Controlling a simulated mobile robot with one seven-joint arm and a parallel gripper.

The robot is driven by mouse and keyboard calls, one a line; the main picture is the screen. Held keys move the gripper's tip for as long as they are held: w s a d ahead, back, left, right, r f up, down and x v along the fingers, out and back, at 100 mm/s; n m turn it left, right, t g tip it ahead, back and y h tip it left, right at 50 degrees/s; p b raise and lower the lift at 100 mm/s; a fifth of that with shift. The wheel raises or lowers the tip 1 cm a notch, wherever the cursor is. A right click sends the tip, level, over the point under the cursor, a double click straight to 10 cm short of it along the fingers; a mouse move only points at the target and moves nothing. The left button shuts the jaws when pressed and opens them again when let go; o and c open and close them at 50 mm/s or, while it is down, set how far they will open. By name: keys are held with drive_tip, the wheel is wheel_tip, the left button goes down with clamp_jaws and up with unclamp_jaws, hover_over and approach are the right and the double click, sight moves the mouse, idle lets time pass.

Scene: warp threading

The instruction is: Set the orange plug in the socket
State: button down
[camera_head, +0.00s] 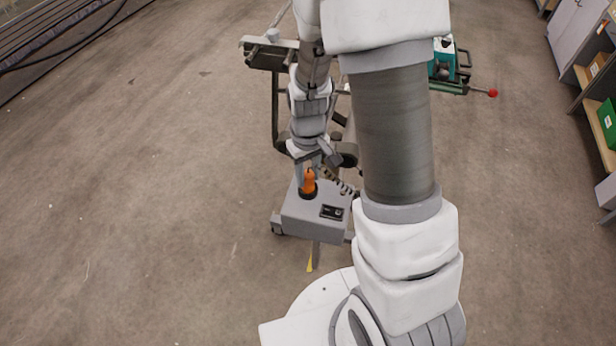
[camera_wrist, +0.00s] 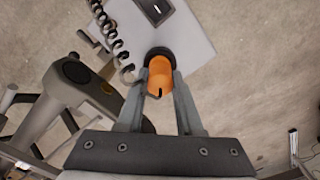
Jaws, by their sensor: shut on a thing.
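The orange plug (camera_head: 309,182) is upright at the top of a grey box (camera_head: 305,224), with its lower end at a dark round socket (camera_head: 307,194). In the wrist view the orange plug (camera_wrist: 160,78) sits between the two fingers of my gripper (camera_wrist: 159,88), which are shut on it. The dark socket rim (camera_wrist: 158,52) shows just beyond the plug. The plug's lower end is hidden, so I cannot tell how deep it sits. My gripper (camera_head: 309,168) comes down on the plug from above in the head view.
The grey box has a black switch panel (camera_head: 333,212), and a coiled dark cable (camera_wrist: 112,36) runs beside it. A wheeled metal frame (camera_head: 276,62) stands behind. A teal machine part (camera_head: 446,62) and shelves (camera_head: 597,110) are at right.

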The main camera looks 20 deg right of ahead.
wheel_tip(320, 180, up, 10)
drive_tip(key=shift+f+p, duration=0.1)
drive_tip(key=shift+p, duration=0.95)
wheel_tip(320, 180, up, 4)
drive_tip(key=p, duration=0.3)
hover_over(308, 173)
